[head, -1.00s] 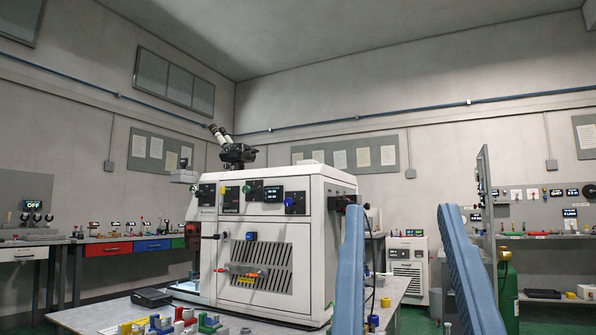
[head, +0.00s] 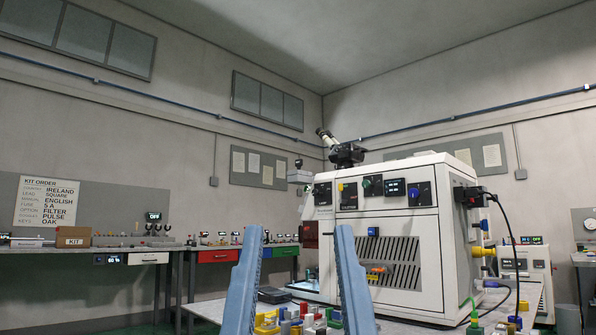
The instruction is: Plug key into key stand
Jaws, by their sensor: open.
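My gripper (head: 299,232) shows as two blue fingers rising from the bottom edge of the head view, spread wide apart with nothing between them. Small coloured parts (head: 300,318) in yellow, red, green and blue sit at the bottom edge on the near table, partly cut off and partly behind the fingers. I cannot tell whether the key or the key stand is among them. The fingers appear in front of the table and the white machine's left side.
A large white machine (head: 461,237) with a microscope (head: 347,153) stands on the near table (head: 492,322). Cables hang at its right. A back bench holds red (head: 217,256) and green drawers. A kit box (head: 73,237) and a kit order sign (head: 47,201) are at left.

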